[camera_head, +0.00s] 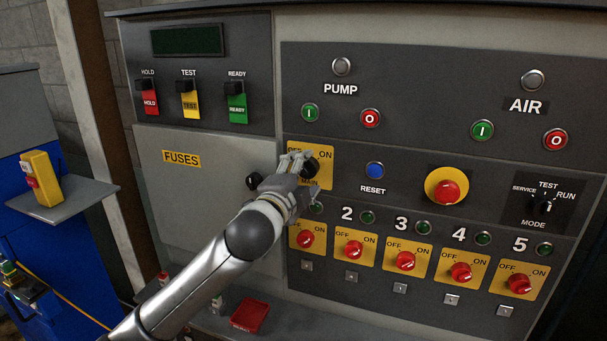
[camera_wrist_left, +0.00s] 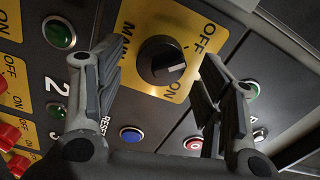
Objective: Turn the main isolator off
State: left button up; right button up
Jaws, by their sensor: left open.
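The main isolator is a black rotary knob (camera_head: 310,167) on a yellow plate (camera_head: 324,182) marked OFF, ON and MAIN. In the left wrist view the knob (camera_wrist_left: 160,62) shows whole, with a white mark facing right, on the side of the OFF and ON labels. My left gripper (camera_head: 302,174) is in front of this plate and covers part of it in the head view. In the left wrist view its open fingers (camera_wrist_left: 161,56) stand on either side of the knob, with visible gaps. Whether they reach the knob's depth is unclear. My right gripper is out of view.
A blue reset button (camera_head: 375,170) and a red emergency button (camera_head: 446,191) are to the right. Several red numbered switches (camera_head: 405,261) line the panel below. A fuse door (camera_head: 195,200) with a black knob (camera_head: 253,181) is to the left. A blue cabinet stands far left.

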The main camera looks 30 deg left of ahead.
pick_arm(q)
jog(key=v, duration=0.7)
jog(key=shift+w, duration=0.1)
jog(key=s+d+f+n+g+h, duration=0.1)
jog(key=s+d+f+n+g, duration=0.15)
jog(key=f, duration=0.55)
jog(key=s+d+f+n+g, duration=0.1)
jog(key=s+f+g, duration=0.15)
jog(key=f, duration=0.55)
jog(key=s+d+f+n+g+h, duration=0.1)
jog(key=s+d+f+n+g, duration=0.15)
jog(key=f, duration=0.55)
jog(key=s+d+f+n+g+h, duration=0.1)
jog(key=s+d+f+n+g, duration=0.3)
jog(key=s+f, duration=0.45)
jog(key=s+d+f+n+g+h, duration=0.1)
jog(key=s+d+f+g, duration=0.2)
jog(key=s+d+f, duration=0.5)
jog(key=s+a+f, duration=0.1)
jog(key=s+f, duration=0.1)
jog(key=f, duration=1)
jog(key=s+a+f, duration=0.2)
jog(key=f, duration=1)
jog(key=s+a+f+g, duration=0.2)
jog(key=s+a+f, duration=0.1)
jog(key=s+f, duration=1.3)
jog(key=shift+s+f+m, duration=0.25)
jog(key=shift+f+m, duration=0.05)
jog(key=shift+f, duration=0.05)
